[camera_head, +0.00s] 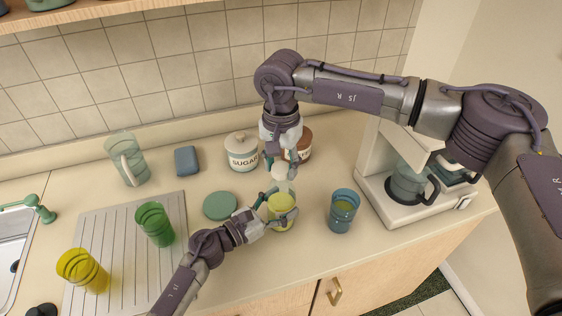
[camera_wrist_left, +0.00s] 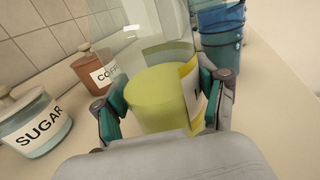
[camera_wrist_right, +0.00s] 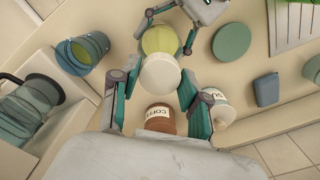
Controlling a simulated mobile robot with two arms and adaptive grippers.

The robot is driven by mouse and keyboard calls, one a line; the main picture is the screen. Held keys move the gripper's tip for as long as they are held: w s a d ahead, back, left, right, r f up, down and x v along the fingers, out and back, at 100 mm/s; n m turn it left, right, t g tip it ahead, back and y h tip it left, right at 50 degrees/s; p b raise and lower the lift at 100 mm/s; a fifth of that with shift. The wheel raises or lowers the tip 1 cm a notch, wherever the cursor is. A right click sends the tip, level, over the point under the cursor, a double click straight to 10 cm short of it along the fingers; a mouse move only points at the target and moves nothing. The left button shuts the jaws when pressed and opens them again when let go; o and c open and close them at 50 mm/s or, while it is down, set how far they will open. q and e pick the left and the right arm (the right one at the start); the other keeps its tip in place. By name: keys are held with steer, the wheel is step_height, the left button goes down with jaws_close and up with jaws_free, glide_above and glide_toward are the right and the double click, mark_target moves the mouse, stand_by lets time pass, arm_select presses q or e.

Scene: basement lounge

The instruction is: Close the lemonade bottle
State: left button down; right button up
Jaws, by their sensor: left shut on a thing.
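The lemonade bottle (camera_head: 281,211) stands upright on the counter, clear with yellow liquid and a label. My left gripper (camera_head: 272,208) is shut around its lower body; the left wrist view shows the bottle (camera_wrist_left: 158,98) between both fingers. A round white cap (camera_wrist_right: 160,74) lies between the fingertips of my right gripper (camera_wrist_right: 160,82), which look shut on its sides. In the head view the cap (camera_head: 279,172) is just above the bottle's top, under my right gripper (camera_head: 280,160). I cannot tell whether it touches the bottle's mouth.
Sugar jar (camera_head: 242,152) and coffee jar (camera_head: 304,145) stand close behind. A blue cup (camera_head: 343,211) and coffee maker (camera_head: 410,187) are to the right. A green disc (camera_head: 220,206), green glass (camera_head: 155,224), yellow glass (camera_head: 82,270), pitcher (camera_head: 126,158) and blue block (camera_head: 187,160) are left.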

steer(key=c, duration=0.4)
steer(key=m, duration=0.5)
steer(key=shift+c, duration=0.2)
steer(key=m, duration=1.3)
steer(key=shift+m, duration=0.3)
steer(key=m, duration=0.4)
steer(key=shift+m, duration=0.4)
steer(key=o, duration=1.4)
steer(key=shift+c, duration=0.2)
step_height(320, 180, up, 12)
